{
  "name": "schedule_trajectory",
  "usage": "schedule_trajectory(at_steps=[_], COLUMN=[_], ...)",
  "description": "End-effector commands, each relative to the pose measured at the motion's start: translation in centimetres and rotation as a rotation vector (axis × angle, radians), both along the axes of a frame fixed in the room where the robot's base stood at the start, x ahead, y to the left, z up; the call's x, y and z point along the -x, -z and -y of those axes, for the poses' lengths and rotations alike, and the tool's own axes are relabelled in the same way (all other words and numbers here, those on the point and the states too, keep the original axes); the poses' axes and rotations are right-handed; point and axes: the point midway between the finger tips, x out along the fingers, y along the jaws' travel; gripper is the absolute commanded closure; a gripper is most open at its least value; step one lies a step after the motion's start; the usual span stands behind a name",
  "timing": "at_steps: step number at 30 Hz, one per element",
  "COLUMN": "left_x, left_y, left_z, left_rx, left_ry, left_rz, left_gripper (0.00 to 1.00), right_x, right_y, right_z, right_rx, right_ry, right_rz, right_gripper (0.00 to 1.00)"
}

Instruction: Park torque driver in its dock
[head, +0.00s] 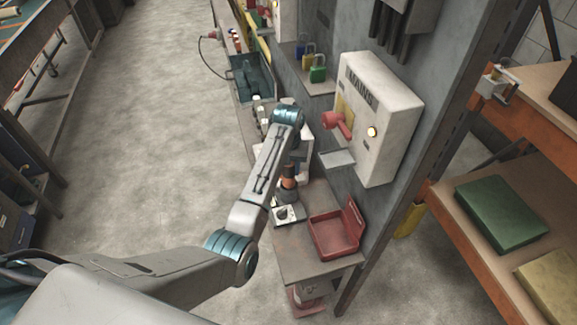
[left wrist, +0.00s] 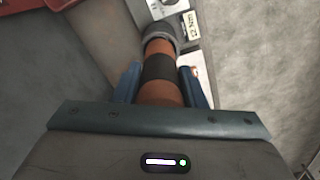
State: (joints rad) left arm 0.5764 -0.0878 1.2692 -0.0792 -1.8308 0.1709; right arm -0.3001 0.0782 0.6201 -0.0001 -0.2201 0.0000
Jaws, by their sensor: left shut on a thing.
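The torque driver (head: 289,171) has an orange grip with a black band, and it shows large in the left wrist view (left wrist: 159,68). My left gripper (head: 291,166) is shut on it, with a blue finger on each side of the grip in the left wrist view (left wrist: 160,82). At the driver's far end is a grey round collar (left wrist: 161,33), seen in the head view (head: 287,194) close to the bench. I cannot tell whether the driver's end is inside this collar or just above it. A white plate with a "12 Nm" label (left wrist: 191,26) lies beside it. My right gripper is not in view.
A red open tray (head: 334,238) stands on the narrow bench, nearer than the driver. A "MAINS" box (head: 378,120) with a red lever (head: 337,123) juts from the wall at right. Padlocks (head: 317,72) sit on a ledge farther back. The floor left of the bench is clear.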

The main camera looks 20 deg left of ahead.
Motion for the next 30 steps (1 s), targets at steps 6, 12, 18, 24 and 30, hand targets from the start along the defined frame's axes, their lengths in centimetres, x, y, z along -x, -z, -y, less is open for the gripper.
schedule_trajectory(at_steps=[6, 12, 18, 24, 30], left_x=[-0.1, -0.1, -0.1, -0.1, -0.1], left_y=[0.2, 0.4, 0.6, 0.8, 1.0], left_z=[0.0, 0.0, 0.0, 0.0, 0.0], left_rx=[0.000, 0.000, 0.000, 0.000, 0.000], left_ry=[0.000, 0.000, 0.000, 0.000, 0.000], left_rz=[0.002, 0.002, 0.003, 0.003, 0.003], left_gripper=[0.90, 0.90, 0.90, 0.90, 0.90], right_x=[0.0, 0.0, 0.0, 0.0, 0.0], right_y=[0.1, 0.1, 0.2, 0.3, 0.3], right_z=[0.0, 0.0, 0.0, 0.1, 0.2], right_rx=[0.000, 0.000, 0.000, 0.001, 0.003], right_ry=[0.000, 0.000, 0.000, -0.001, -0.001], right_rz=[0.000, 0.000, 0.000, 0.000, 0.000], right_gripper=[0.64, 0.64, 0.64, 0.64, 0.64])
